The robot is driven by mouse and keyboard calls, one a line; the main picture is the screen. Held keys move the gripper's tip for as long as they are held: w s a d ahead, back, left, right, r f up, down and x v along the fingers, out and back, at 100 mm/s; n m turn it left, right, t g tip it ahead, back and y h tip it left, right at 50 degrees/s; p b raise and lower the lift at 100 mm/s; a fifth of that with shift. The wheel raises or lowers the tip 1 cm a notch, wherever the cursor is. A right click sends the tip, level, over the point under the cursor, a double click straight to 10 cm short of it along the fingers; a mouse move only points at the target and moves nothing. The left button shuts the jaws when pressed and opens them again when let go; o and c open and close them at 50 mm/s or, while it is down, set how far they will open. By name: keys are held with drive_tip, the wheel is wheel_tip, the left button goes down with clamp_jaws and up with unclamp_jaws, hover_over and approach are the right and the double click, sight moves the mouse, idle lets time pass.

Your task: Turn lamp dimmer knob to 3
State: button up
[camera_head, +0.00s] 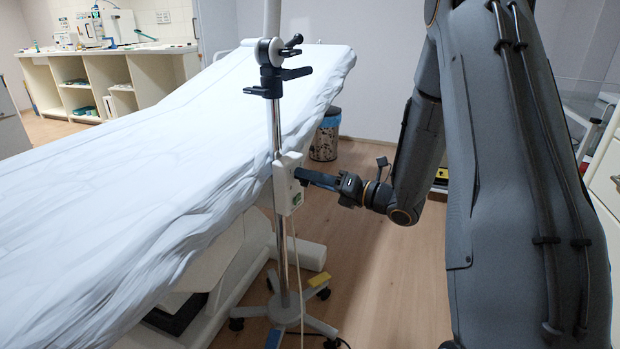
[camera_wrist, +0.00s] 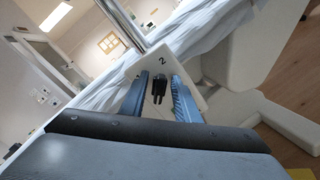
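The lamp's white control box (camera_head: 287,184) is fixed to the upright metal pole of a wheeled stand beside the couch. In the wrist view the white box face (camera_wrist: 126,68) carries a printed "2" above a small black knob (camera_wrist: 158,88). My gripper (camera_head: 302,173) reaches the right side of the box in the head view. In the wrist view the gripper's (camera_wrist: 160,80) two blue fingers are apart, one on each side of the knob, with gaps that seem to show beside it. Other dial numbers and any pointer mark are not readable.
The sheet-covered couch (camera_head: 150,170) lies left of and behind the pole. A black clamp (camera_head: 275,68) sits higher on the pole. The stand's wheeled base (camera_head: 290,312) is on the floor. A bin (camera_head: 326,138) stands behind.

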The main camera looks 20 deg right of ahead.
clamp_jaws()
